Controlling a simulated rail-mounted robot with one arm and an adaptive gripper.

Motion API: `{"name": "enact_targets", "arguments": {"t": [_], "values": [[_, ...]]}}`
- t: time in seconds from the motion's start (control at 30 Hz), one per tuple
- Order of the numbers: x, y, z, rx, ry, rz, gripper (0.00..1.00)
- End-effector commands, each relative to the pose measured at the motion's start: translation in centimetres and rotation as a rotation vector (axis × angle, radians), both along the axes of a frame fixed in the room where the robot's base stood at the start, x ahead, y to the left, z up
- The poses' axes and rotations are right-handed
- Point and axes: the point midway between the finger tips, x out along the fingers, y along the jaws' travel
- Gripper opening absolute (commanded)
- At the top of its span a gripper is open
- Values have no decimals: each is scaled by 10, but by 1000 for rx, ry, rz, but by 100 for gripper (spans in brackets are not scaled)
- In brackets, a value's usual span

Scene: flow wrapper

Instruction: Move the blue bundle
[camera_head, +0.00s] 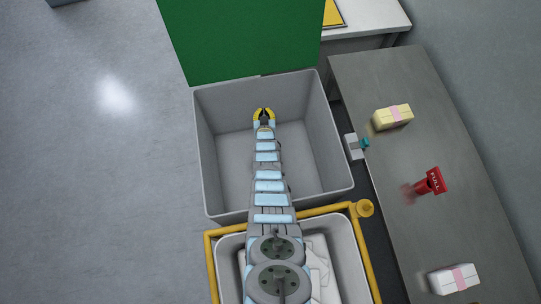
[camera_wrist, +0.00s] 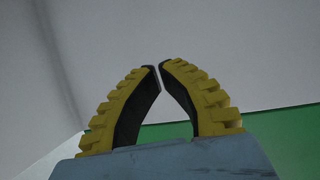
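No blue bundle shows in either view. A cream bundle with a pink band (camera_head: 393,117) lies on the grey table at the right. A white bundle with a pink band (camera_head: 454,279) lies near the table's lower end. My gripper (camera_head: 264,111) is over the large grey bin (camera_head: 205,150), near its far wall, away from both bundles. In the wrist view my gripper's yellow fingers (camera_wrist: 159,67) have their tips nearly together, with only a thin gap and nothing held. The bin floor that shows around my arm is bare; the strip under the arm is hidden.
A red upright piece (camera_head: 430,181) stands on the grey table (camera_head: 400,230) between the bundles. A green panel (camera_head: 240,40) rises behind the bin. A yellow-framed bin (camera_head: 358,255) with white contents is at the bottom. A small bracket with a teal part (camera_head: 364,143) sits at the table's edge.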

Motion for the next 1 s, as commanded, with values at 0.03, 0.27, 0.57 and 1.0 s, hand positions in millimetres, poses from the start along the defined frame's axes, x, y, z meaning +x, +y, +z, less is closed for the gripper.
{"name": "enact_targets", "arguments": {"t": [0.03, 0.27, 0.57, 1.0], "values": [[1, 0, -30, -3, 62, 7, 0], [-27, 2, -118, -20, 372, 40, 0], [-100, -9, -194, -56, 775, 81, 0], [-200, -29, -215, -100, 1156, 113, 0]]}}
